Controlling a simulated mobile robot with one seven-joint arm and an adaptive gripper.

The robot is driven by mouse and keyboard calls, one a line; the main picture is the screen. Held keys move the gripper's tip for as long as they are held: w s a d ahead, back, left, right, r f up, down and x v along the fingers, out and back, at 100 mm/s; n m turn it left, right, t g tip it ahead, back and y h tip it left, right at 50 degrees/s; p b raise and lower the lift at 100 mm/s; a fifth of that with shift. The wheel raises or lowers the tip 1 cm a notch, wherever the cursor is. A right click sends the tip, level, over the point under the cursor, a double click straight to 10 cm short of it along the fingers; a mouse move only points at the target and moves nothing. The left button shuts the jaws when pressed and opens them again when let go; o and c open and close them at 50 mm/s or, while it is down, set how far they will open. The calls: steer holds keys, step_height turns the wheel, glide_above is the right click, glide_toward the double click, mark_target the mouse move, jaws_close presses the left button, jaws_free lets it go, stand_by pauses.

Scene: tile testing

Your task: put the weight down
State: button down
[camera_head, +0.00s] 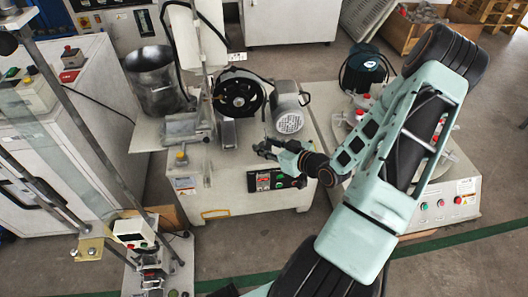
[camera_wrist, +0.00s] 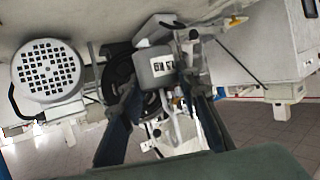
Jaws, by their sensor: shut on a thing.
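The weight (camera_wrist: 155,72) appears in the wrist view as a grey rounded body with a white label bearing dark marks. It sits between the tips of my gripper (camera_wrist: 160,98), whose dark blue fingers come up from below on both sides. My gripper is shut on it. In the head view my gripper (camera_head: 266,149) is above the front of the white machine (camera_head: 235,175), just below the black wheel and motor. The weight is too small and too hidden there to make out clearly. I cannot tell whether it touches the machine.
The motor (camera_head: 289,113) with a round grille and the black wheel (camera_head: 238,93) stand close behind my gripper. A metal drum (camera_head: 155,79) is at the back left. A second machine (camera_head: 455,195) stands right. A metal-framed stand (camera_head: 150,275) is at front left.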

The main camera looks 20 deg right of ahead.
steer(key=w+f, duration=0.2)
steer(key=w+d+f+b, duration=0.1)
steer(key=w+f, duration=0.1)
steer(key=w+d+f+b, duration=0.1)
steer(key=w+f, duration=0.1)
steer(key=shift+d+f, duration=0.1)
steer(key=shift+f, duration=0.1)
steer(key=shift+w+f+b, duration=0.2)
steer(key=shift+f+b, duration=0.5)
steer(key=shift+f, duration=0.9)
steer(key=shift+f, duration=0.15)
steer(key=c, duration=1.5)
jaws_free()
steer(key=shift+o, duration=0.2)
steer(key=shift+r, duration=0.25)
steer(key=p+v, duration=0.3)
steer(key=v, duration=0.9)
